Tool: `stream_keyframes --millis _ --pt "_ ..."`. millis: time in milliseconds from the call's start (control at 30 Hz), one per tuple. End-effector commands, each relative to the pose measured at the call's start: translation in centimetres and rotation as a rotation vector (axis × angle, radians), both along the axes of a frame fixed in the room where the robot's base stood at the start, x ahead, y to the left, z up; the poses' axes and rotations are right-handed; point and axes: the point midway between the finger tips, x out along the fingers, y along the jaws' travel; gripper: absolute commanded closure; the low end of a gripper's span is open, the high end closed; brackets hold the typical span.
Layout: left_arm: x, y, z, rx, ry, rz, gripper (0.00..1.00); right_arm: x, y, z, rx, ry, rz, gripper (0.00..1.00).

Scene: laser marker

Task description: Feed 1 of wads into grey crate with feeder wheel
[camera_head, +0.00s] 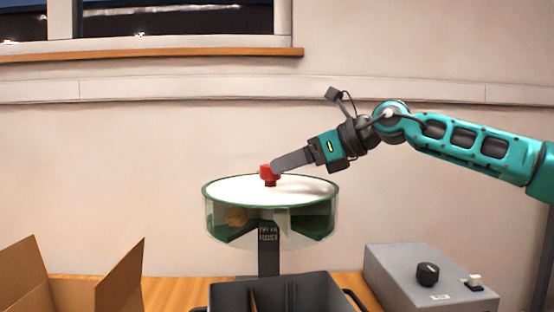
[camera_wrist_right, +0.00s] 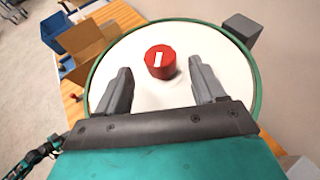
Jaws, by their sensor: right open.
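The feeder wheel (camera_head: 225,192) is a round drum with a white top, a green rim and clear walls, on a dark post. A red knob (camera_head: 269,172) stands at the middle of its top; in the right wrist view the knob (camera_wrist_right: 160,62) has a white mark. My right gripper (camera_head: 276,165) is at the knob, and in the right wrist view its open fingers (camera_wrist_right: 160,82) are to either side of and just short of it. A brownish wad (camera_head: 237,215) shows through the wheel's wall at left. The grey crate (camera_head: 228,298) is below the wheel, cut by the frame's bottom edge.
A cardboard box (camera_head: 120,275) stands open at left on the wooden table (camera_head: 180,292). A grey control box (camera_head: 420,275) with a black dial (camera_head: 427,273) and a white switch (camera_head: 474,282) stands at right. The wall is behind the wheel.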

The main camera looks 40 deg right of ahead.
Motion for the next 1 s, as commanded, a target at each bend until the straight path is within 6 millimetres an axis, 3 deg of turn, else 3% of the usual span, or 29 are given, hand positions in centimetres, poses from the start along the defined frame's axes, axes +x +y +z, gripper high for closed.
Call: stream_keyframes --millis 300,833,1000 --pt "-0.4 0.7 1.0 0.009 0.003 0.015 1.0 2.6 1.0 -1.1 0.001 0.004 0.0 0.31" --pt "-0.5 0.8 1.2 0.01 0.003 0.015 1.0 3.3 1.2 -1.5 0.001 -0.001 0.0 0.31" --pt "-0.5 0.7 1.2 0.009 0.005 0.013 1.0 3.3 1.2 -1.5 0.001 0.0 0.0 0.45"
